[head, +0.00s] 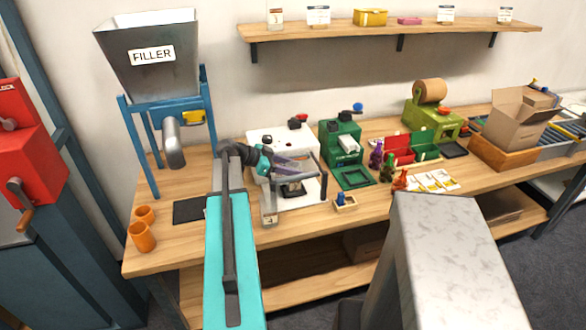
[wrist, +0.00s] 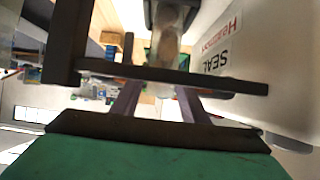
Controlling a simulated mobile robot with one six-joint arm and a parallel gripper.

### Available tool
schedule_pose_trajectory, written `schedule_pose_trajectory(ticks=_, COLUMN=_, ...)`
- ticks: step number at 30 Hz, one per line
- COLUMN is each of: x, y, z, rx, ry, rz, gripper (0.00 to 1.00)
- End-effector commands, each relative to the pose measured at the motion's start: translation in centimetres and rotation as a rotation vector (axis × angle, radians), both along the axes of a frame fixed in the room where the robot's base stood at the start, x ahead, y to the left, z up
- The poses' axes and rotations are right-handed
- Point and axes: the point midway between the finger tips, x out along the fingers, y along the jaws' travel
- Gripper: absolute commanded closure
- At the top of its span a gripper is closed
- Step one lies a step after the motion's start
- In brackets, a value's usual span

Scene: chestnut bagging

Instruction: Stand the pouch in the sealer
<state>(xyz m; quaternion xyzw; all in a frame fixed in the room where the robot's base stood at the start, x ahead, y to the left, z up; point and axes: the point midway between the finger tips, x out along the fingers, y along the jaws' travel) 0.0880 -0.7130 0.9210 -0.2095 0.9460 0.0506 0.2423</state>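The sealer is a white machine (head: 261,137) on the bench with a dark frame at its front. In the wrist view its white side (wrist: 285,70) shows lettering upside down. A clear pouch with brown contents (wrist: 167,45) is beyond a dark crossbar in the wrist view; in the head view brown contents (head: 293,189) show low inside the frame. My gripper (head: 303,168) reaches over the sealer from the left. In the wrist view its two purple fingers stand apart and point toward the pouch. The crossbar hides their tips, so I cannot tell whether they touch it.
A filler hopper (head: 150,55) stands left, with a dark mat (head: 188,211) and orange cups (head: 142,236) below. A green machine (head: 345,165) stands close right of the sealer. Coloured figures, a tape roll machine (head: 432,115) and a cardboard box (head: 515,122) crowd the right. A shelf (head: 400,30) runs above.

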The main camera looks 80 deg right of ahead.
Motion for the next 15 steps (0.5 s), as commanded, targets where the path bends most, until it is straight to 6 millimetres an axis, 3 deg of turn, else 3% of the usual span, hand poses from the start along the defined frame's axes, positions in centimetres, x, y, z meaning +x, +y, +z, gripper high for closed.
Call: schedule_pose_trajectory(ticks=15, x=0.39, y=0.18, z=0.35, rx=-0.001, ry=0.000, rz=0.000, gripper=0.60)
